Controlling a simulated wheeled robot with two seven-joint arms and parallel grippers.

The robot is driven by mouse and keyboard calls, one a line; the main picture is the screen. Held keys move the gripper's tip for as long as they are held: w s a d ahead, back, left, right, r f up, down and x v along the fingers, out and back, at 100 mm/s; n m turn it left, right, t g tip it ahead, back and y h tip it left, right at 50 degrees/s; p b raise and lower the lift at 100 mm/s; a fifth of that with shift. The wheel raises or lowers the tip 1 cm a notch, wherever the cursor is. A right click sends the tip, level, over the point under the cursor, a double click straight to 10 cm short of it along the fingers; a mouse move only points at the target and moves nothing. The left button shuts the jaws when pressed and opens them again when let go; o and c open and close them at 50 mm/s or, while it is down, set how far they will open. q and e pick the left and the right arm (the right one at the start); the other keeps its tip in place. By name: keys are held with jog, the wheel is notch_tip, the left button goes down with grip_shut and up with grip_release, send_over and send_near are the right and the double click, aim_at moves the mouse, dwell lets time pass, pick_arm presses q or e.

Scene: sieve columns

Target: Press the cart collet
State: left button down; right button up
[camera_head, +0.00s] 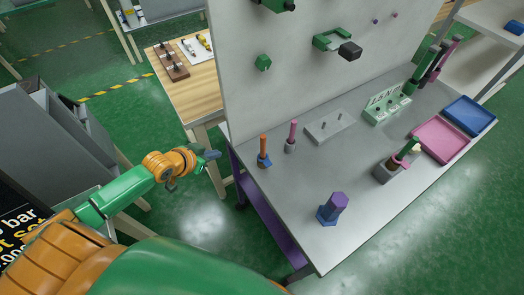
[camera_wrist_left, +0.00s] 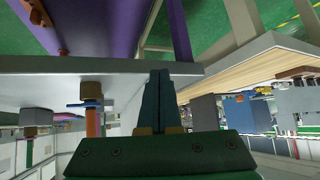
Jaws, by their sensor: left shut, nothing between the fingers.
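No part is labelled as the cart collet, and I cannot tell which one it is. An orange rod stands upright in a blue collar (camera_head: 264,162) near the left edge of the grey bench top. Beside it a pink rod stands in a grey base (camera_head: 290,146). A purple hexagonal piece (camera_head: 336,201) sits in a blue base near the front. My left gripper (camera_head: 213,155) is shut and empty, left of the bench edge and apart from the rods. In the left wrist view its fingers (camera_wrist_left: 160,90) are together, and the orange rod (camera_wrist_left: 92,122) appears upside down.
The bench top (camera_head: 285,205) also carries a grey plate with pins (camera_head: 325,126), a green block (camera_head: 387,104), a grey block holding a green cylinder (camera_head: 390,172), a pink tray (camera_head: 441,140) and a blue tray (camera_head: 470,115). An upright panel (camera_head: 300,60) stands behind. A wooden table (camera_head: 200,88) is at left.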

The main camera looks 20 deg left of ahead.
pick_arm(q)
jog(key=s+d+r+m+g+h, duration=0.1)
jog(key=s+d+r+m+h, duration=0.1)
jog(key=d+r, duration=0.3)
jog(key=s+d+r+m+h+p, duration=0.1)
jog(key=s+d+r+m, duration=0.1)
jog(key=d+r, duration=0.4)
notch_tip(320, 180, up, 4)
jog(key=shift+s+f+m+g+h, duration=0.25)
jog(key=shift+s+m+g+h, duration=0.05)
jog(key=shift+s+g+h, duration=0.1)
pick_arm(e)
notch_tip(320, 180, up, 3)
jog(key=shift+a+f, duration=0.1)
jog(key=shift+f, duration=0.1)
pick_arm(q)
jog(key=shift+w+a, duration=0.1)
send_over(260, 165)
jog(key=s+d, duration=0.1)
notch_tip(260, 165, down, 7)
notch_tip(260, 165, down, 3)
jog(key=shift+s+d+r+p, duration=0.1)
jog(key=shift+d+p, duration=0.05)
jog(key=shift+p, duration=0.25)
jog(key=shift+f, duration=0.65)
pick_arm(e)
jog(key=shift+r, duration=0.15)
